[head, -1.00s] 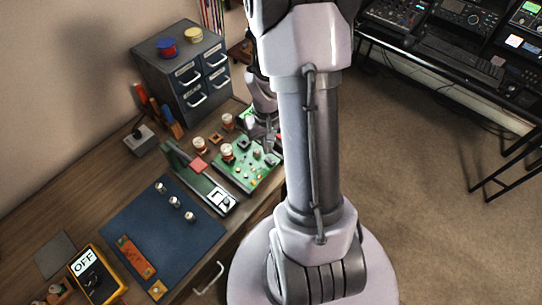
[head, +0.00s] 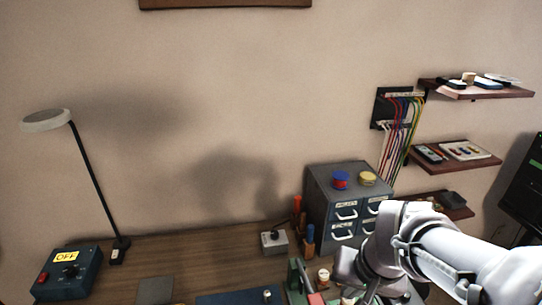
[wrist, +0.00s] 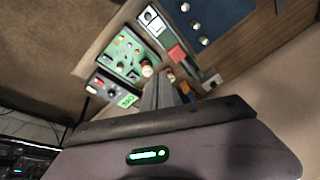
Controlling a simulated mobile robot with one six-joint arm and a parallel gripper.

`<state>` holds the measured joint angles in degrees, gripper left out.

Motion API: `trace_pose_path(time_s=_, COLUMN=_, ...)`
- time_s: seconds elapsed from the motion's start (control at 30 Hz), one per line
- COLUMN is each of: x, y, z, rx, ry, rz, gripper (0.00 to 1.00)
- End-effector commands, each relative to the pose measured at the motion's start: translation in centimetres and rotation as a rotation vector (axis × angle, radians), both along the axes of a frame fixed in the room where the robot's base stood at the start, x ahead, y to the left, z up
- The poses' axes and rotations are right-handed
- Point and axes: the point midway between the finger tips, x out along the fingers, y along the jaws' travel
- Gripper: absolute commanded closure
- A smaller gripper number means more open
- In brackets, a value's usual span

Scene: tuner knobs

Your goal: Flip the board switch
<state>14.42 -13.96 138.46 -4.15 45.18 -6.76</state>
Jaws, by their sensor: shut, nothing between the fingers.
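In the wrist view, a green circuit board (wrist: 128,56) with several small knobs and parts lies ahead of my fingers. Beside it, a dark strip carries a white switch plate (wrist: 150,14) with a dark part on it; which way that part is set is too small to tell. A red square (wrist: 177,53) sits farther along this strip. My gripper (wrist: 160,90) is shut and empty, above the bench and apart from the board. In the head view my arm's end hides most of the board area, and the fingertips cannot be made out.
A grey drawer cabinet (head: 345,205) stands behind my arm. A small grey box (head: 273,242) and upright tool handles (head: 309,238) are left of it. A blue box marked OFF (head: 68,272) and a lamp (head: 97,190) stand at far left.

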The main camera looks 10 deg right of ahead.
Motion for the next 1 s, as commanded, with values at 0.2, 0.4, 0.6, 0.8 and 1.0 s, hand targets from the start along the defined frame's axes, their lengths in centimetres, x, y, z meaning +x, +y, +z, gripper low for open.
trace_pose_path(time_s=0.2, x=-6.0, y=8.4, z=4.2, rx=0.111, ry=-0.186, rz=0.062, gripper=1.00)
trace_pose_path(time_s=0.4, x=-7.5, y=9.7, z=4.8, rx=0.144, ry=-0.214, rz=0.072, gripper=1.00)
trace_pose_path(time_s=0.6, x=-7.4, y=9.6, z=4.9, rx=0.142, ry=-0.214, rz=0.071, gripper=1.00)
trace_pose_path(time_s=0.8, x=-6.6, y=8.8, z=4.9, rx=0.141, ry=-0.190, rz=0.025, gripper=1.00)
trace_pose_path(time_s=1.0, x=-1.4, y=1.2, z=2.9, rx=0.141, ry=-0.005, rz=-0.379, gripper=1.00)
